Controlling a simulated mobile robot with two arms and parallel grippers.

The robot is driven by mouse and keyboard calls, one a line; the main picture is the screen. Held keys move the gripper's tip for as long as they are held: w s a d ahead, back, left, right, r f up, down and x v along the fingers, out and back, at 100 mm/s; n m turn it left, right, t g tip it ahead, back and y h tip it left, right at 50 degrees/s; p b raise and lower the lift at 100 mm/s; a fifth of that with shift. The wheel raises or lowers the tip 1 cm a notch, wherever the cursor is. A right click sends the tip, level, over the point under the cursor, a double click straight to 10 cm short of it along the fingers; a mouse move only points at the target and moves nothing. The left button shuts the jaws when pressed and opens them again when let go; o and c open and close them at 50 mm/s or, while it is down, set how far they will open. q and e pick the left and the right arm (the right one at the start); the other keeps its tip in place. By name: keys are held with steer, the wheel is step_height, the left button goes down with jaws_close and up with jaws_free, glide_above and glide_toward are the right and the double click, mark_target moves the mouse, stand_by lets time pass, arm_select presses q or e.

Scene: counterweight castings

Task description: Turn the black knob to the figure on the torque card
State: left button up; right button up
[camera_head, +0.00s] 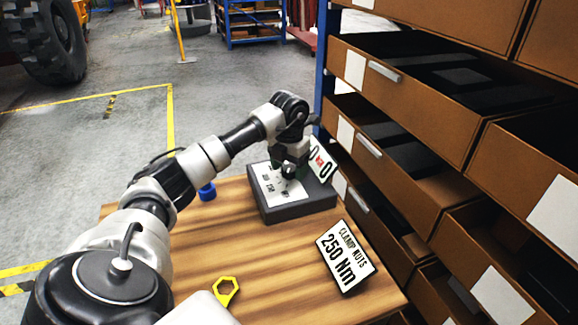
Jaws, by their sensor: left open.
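The torque card (343,257) stands tilted at the right side of the wooden table and reads "CLAMP NUTS 250 Nm". A dark grey box (292,210) with a white marked face plate (268,188) sits at the table's far side. My left gripper (289,173) is open and points down over the right part of this box's top. The black knob cannot be made out; the gripper covers that part of the box. Whether the fingers touch anything there is unclear. The markings on the plate are too small to read. My right gripper is out of view.
A second white card (321,160) behind the box is partly hidden by my left wrist. A blue object (207,191) and a yellow ring-ended tool (226,291) lie on the table (275,270). Open brown drawers (410,160) crowd the right side. The table's middle is clear.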

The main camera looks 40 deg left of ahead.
arm_select(q)
steer(key=shift+c, duration=0.4)
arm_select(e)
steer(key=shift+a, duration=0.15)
arm_select(q)
steer(key=c, duration=0.8)
steer(key=shift+c, duration=0.2)
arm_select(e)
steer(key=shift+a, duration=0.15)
arm_select(q)
steer(key=m, duration=0.3)
steer(key=shift+r+m, duration=0.1)
steer(key=shift+m, duration=2.2)
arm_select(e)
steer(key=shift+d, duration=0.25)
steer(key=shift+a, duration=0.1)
arm_select(q)
steer(key=o, duration=0.9)
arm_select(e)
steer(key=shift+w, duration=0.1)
